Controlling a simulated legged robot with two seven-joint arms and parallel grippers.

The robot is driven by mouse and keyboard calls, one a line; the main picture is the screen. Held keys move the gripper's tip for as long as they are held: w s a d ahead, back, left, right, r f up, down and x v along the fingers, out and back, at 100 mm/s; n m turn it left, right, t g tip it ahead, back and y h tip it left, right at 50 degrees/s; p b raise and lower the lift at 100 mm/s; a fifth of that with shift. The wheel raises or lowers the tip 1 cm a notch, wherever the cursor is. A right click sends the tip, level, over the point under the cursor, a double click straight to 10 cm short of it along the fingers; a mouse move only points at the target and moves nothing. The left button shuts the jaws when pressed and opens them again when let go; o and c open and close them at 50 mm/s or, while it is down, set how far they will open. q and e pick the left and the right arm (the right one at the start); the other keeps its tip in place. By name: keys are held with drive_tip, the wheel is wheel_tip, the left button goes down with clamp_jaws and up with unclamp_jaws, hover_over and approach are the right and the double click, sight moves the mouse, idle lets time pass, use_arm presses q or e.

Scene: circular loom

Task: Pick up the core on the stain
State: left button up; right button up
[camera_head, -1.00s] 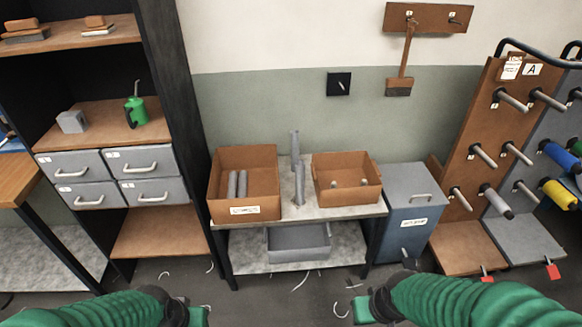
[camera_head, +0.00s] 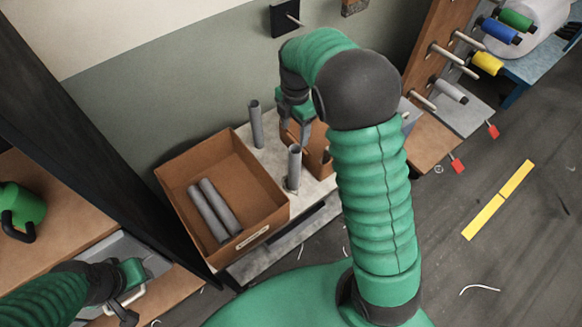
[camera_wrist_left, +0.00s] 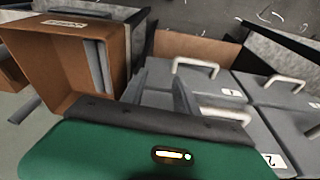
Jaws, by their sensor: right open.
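Two grey tube cores stand upright on the table (camera_head: 268,155), a rear one (camera_head: 255,125) and a front one (camera_head: 294,168). I cannot make out a stain clearly at either base. Two more grey cores (camera_head: 213,208) lie in the large brown box (camera_head: 272,220). My right gripper (camera_head: 294,138) is open and points down, just behind and above the front core, right of the rear core, and empty. My left gripper (camera_head: 126,292) is low at the left by the grey drawers; its fingers (camera_wrist_left: 160,85) are apart and empty in the left wrist view.
The smaller brown box (camera_head: 318,150) is partly hidden behind my right arm. A dark shelf post stands left of the large box. Grey drawers with handles (camera_wrist_left: 195,68) are close to my left gripper. A peg rack with coloured spools (camera_head: 500,32) stands right.

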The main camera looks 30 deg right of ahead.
hover_over(294, 161)
drive_tip(key=d, duration=0.1)
wheel_tip(294, 161, down, 5)
drive_tip(key=f, duration=0.2)
drive_tip(key=w+f, duration=0.1)
drive_tip(key=f, duration=0.2)
drive_tip(key=shift+w+d+f, duration=0.2)
drive_tip(key=shift+d+f, duration=0.05)
drive_tip(key=shift+f, duration=0.5)
drive_tip(key=f, duration=0.4)
drive_tip(key=shift+a+f, duration=0.2)
drive_tip(key=shift+f, duration=0.05)
drive_tip(key=shift+w+d+f, duration=0.1)
drive_tip(key=shift+w+f, duration=0.1)
drive_tip(key=shift+s+r, duration=0.1)
drive_tip(key=c, duration=0.6)
use_arm(q)
drive_tip(key=shift+s+d+r, duration=0.1)
drive_tip(key=shift+s+r, duration=0.05)
drive_tip(key=shift+s, duration=0.45)
use_arm(e)
clamp_jaws()
